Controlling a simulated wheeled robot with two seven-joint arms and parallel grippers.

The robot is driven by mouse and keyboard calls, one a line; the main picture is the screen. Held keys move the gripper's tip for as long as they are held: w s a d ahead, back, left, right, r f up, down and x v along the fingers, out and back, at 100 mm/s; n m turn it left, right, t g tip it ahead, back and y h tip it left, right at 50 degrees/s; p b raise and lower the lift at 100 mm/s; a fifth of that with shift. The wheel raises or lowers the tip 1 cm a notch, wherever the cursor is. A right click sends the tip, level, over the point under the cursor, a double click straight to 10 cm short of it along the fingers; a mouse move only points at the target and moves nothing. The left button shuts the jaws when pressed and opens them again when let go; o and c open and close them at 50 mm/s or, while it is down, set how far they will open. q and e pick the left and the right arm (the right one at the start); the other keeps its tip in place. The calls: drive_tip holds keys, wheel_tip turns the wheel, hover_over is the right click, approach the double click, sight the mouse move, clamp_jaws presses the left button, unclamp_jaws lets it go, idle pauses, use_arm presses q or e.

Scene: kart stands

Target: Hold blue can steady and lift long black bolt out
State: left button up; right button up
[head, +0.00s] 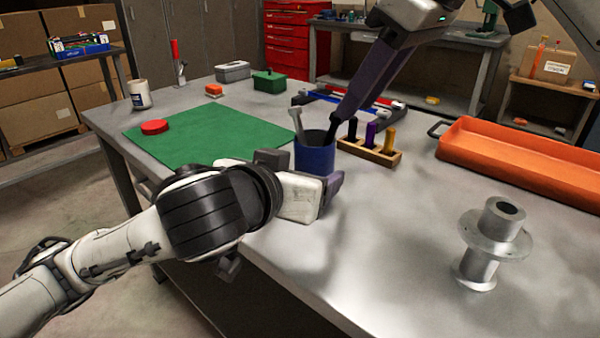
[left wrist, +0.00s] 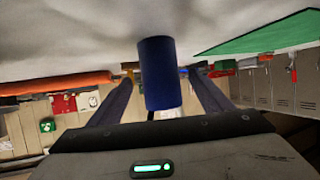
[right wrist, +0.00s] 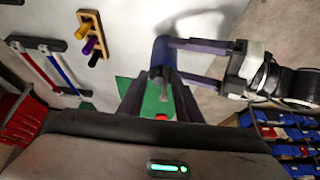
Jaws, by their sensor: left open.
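The blue can (head: 315,157) stands upright near the table's front edge. A pale grey bolt (head: 297,122) leans out of its left side. The black bolt (head: 331,134) shows at the can's right rim, right under my right gripper (head: 343,112), which reaches down from the upper right. Whether its fingers grip the bolt is unclear. My left gripper (head: 305,178) is open at the can's near side. In the left wrist view the can (left wrist: 160,75) is between its fingers. The right wrist view shows my left fingers beside the can (right wrist: 159,52).
A wooden rack (head: 369,151) with black, purple and yellow pegs stands just right of the can. A green mat (head: 205,135) with a red disc (head: 154,127) lies left. An orange tray (head: 520,157) and a metal flanged part (head: 490,240) are on the right. Front centre is clear.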

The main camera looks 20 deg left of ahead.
sight(320, 166)
use_arm(q)
drive_tip(key=x, duration=0.8)
drive_tip(key=shift+w+f, duration=0.15)
drive_tip(key=shift+w, duration=0.2)
